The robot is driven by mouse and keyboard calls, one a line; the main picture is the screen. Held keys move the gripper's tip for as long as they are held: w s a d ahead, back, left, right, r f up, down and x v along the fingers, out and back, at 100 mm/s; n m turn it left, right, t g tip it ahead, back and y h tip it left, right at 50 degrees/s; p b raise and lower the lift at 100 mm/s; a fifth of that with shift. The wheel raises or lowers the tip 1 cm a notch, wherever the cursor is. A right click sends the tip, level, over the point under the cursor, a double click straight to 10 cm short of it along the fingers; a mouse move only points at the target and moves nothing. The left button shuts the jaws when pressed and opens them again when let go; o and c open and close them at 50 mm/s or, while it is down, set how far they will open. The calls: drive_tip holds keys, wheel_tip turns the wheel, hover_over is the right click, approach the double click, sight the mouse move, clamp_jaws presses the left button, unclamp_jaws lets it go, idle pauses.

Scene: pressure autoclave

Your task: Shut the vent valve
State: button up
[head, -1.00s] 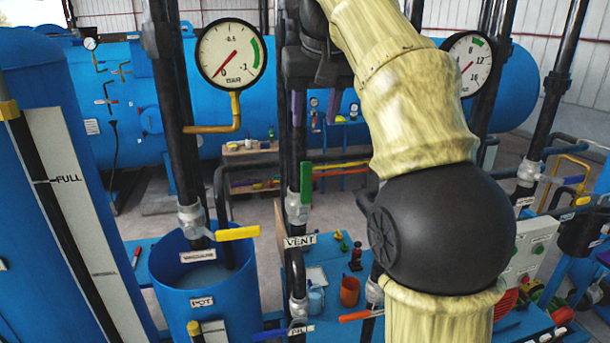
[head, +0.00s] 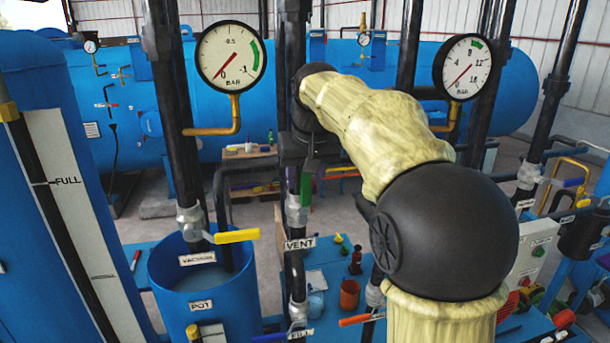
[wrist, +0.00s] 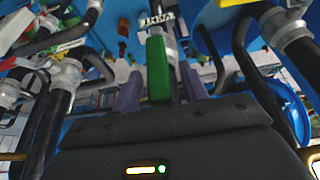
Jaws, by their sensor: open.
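The vent valve's green handle (head: 306,186) stands upright in line with its dark vertical pipe, above a white VENT label (head: 300,243). Its pale metal valve body (head: 296,211) is just below the handle. In the wrist view the green handle (wrist: 158,70) rises between the two purple fingers of my gripper (wrist: 161,76). The fingers are apart, one on each side of the handle, and I see no clear contact. The VENT label also shows at the top of the wrist view (wrist: 156,19). In the head view my gripper's fingers are mostly hidden.
A yellow-handled vacuum valve (head: 237,236) is left, above the blue pot (head: 190,300). A red-orange handle (head: 361,319) and a blue FILL handle (head: 269,337) are lower down. Dark vertical pipes stand close around my arm. Two gauges (head: 231,56) (head: 466,67) hang above.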

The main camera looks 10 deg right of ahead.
drive_tip(key=shift+f, duration=0.25)
drive_tip(key=shift+w, duration=0.1)
clamp_jaws()
